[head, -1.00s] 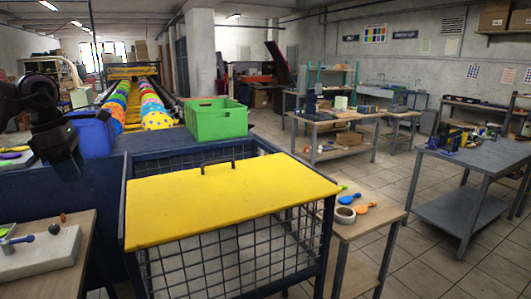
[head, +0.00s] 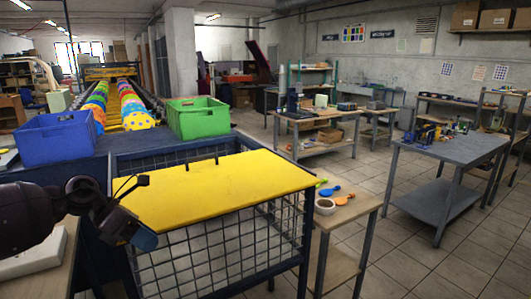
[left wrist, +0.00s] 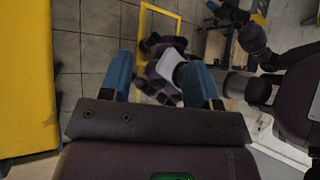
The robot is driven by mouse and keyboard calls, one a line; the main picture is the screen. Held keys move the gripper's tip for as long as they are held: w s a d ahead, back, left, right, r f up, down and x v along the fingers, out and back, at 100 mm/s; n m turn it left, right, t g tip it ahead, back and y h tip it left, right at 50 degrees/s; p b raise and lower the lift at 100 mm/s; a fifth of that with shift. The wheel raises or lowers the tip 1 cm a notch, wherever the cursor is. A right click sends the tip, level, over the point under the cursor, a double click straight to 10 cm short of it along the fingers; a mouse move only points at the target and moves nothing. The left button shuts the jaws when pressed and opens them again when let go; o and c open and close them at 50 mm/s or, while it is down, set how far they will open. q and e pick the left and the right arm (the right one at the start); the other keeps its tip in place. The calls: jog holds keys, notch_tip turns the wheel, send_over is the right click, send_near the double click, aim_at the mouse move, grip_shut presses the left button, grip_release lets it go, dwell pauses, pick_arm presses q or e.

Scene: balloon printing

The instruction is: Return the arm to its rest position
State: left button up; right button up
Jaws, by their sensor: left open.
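My left gripper (head: 138,228) is low at the left of the head view, beside the front left corner of the yellow lid (head: 215,188). Its dark arm comes in from the left edge and a blue finger shows. In the left wrist view its two blue fingers (left wrist: 163,82) are spread apart with nothing between them. Dark parts of my own body and arm show beyond them. What looks like my right gripper (left wrist: 229,12) is at the top of that view, too small to read. It is not in the head view.
The lid lies on a wire-mesh cage (head: 215,255) close to my left arm. A blue crate (head: 55,139) and a green crate (head: 198,118) stand behind. Tiled floor is open at the right.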

pick_arm(q)
jog(key=s+d+f+n+t+h, duration=0.6)
jog(key=d+f+n+t, duration=0.5)
jog(key=n, duration=0.7)
jog(key=s+a+f+n+y, duration=0.6)
jog(key=s+f+n+y, duration=0.2)
jog(key=n, duration=0.5)
jog(key=s+a+f+n+y, duration=0.6)
jog(key=s+f+n+y, duration=0.2)
jog(key=s+f+n, duration=0.3)
jog(key=f+n, duration=0.1)
jog(key=n, duration=0.2)
jog(key=shift+a, duration=0.2)
jog(key=shift+f, duration=0.1)
